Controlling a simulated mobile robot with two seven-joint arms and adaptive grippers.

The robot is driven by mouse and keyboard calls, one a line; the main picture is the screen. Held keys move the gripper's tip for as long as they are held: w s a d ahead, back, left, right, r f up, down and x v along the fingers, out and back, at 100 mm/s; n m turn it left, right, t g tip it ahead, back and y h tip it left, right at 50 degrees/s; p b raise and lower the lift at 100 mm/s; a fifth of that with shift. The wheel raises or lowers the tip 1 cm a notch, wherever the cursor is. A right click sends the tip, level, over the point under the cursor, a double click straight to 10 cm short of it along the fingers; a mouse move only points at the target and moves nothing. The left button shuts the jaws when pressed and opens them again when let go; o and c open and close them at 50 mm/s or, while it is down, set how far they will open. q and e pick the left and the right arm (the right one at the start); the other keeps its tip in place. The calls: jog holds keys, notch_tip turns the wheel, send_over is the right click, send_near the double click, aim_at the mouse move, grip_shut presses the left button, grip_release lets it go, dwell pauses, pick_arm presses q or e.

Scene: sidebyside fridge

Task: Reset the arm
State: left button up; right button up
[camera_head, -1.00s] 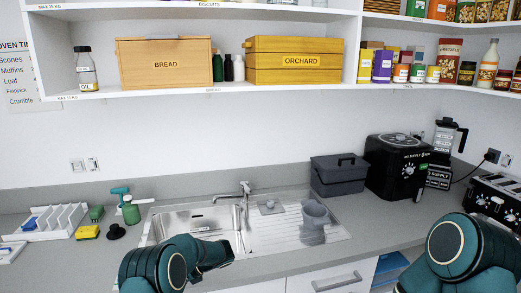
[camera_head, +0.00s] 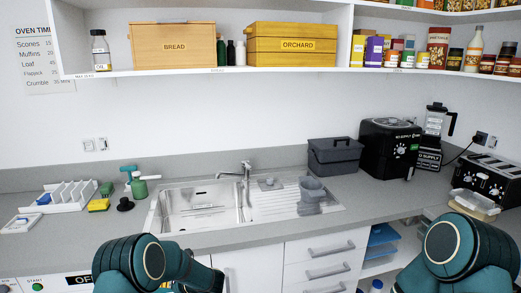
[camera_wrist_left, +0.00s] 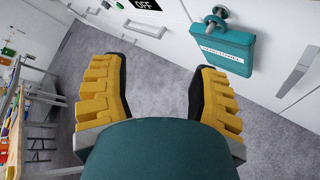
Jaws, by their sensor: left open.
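My left arm comes in at the bottom left of the head view, in front of the sink and counter, and its gripper is out of frame there. In the left wrist view my left gripper (camera_wrist_left: 160,95) has its two yellow fingers spread wide. Nothing is between them; grey floor shows through the gap. My right arm is at the bottom right of the head view, and its gripper is not in view.
The counter carries a sink (camera_head: 200,210), a grey lidded box (camera_head: 335,155), a black appliance (camera_head: 388,148) and a toaster (camera_head: 487,180). An open cabinet with blue trays (camera_head: 383,236) is below.

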pick_arm(q)
jog(key=s+d+f+m+t+h+b, duration=0.1)
jog(key=s+d+f+m+h+b, duration=0.4)
jog(key=f+m, duration=0.5)
jog(key=s+d+f+m+t+h+b, duration=0.2)
jog(key=s+d+f+m+h+b, duration=0.45)
jog(key=m, duration=0.65)
jog(key=s+d+f+m+g+h+b, duration=0.1)
jog(key=s+d+f+m+g+h, duration=0.1)
jog(key=s+m, duration=0.6)
jog(key=s+d+f+m+g+h+b, duration=0.1)
jog(key=s+d+f+m+g+h, duration=0.2)
jog(key=s+m, duration=0.5)
jog(key=s+d+f+g, duration=0.1)
jog(key=s+d+f, duration=0.1)
jog(key=s+d, duration=0.1)
jog(key=shift+s+d+f+b, duration=0.2)
jog(key=shift+s+d+b, duration=0.15)
jog(key=shift+b, duration=0.05)
